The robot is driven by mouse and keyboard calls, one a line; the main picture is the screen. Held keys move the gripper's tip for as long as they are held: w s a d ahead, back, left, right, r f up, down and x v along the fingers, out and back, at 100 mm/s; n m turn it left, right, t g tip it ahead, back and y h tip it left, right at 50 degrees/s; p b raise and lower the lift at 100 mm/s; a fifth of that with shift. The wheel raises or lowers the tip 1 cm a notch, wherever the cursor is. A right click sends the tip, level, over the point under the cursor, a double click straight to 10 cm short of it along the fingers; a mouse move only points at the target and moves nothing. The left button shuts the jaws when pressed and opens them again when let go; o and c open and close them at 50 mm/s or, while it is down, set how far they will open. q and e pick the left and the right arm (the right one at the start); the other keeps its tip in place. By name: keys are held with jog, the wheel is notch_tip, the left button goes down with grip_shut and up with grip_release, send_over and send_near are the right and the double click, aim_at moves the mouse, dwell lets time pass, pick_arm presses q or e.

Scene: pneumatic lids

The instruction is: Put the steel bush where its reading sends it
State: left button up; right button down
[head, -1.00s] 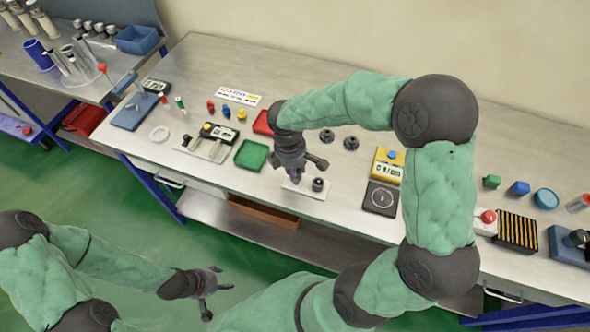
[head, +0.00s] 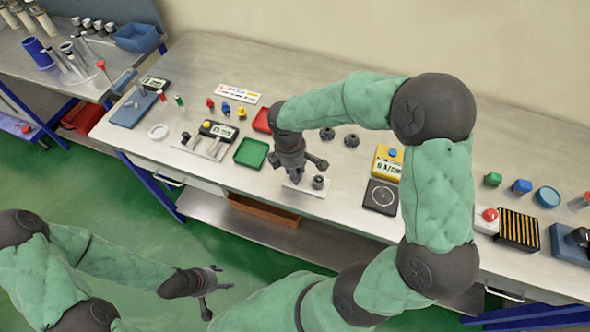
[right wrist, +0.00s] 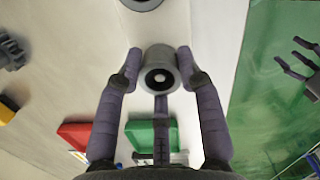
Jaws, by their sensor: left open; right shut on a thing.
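The steel bush (right wrist: 160,68) is a short grey cylinder with a central hole, seen end-on between my right fingertips in the right wrist view. My right gripper (right wrist: 160,75) is shut on it, over the white plate (right wrist: 205,90). A dark grey cylinder (head: 319,182) stands on the plate's right part. My left gripper (head: 208,291) is open and empty, low in front of the bench.
A green tray (head: 251,153) and a red tray (head: 262,119) lie left of my right gripper. A yellow display unit (head: 388,163) and black pad with a circle (head: 381,197) stand right. Two dark gears (head: 327,134) lie behind.

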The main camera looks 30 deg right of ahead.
jog(key=shift+f, duration=0.4)
jog(key=c, duration=0.7)
grip_release()
jog(key=o, duration=0.4)
jog(key=shift+r, duration=0.1)
jog(key=shift+r+p, duration=2.85)
jog(key=shift+r, duration=0.65)
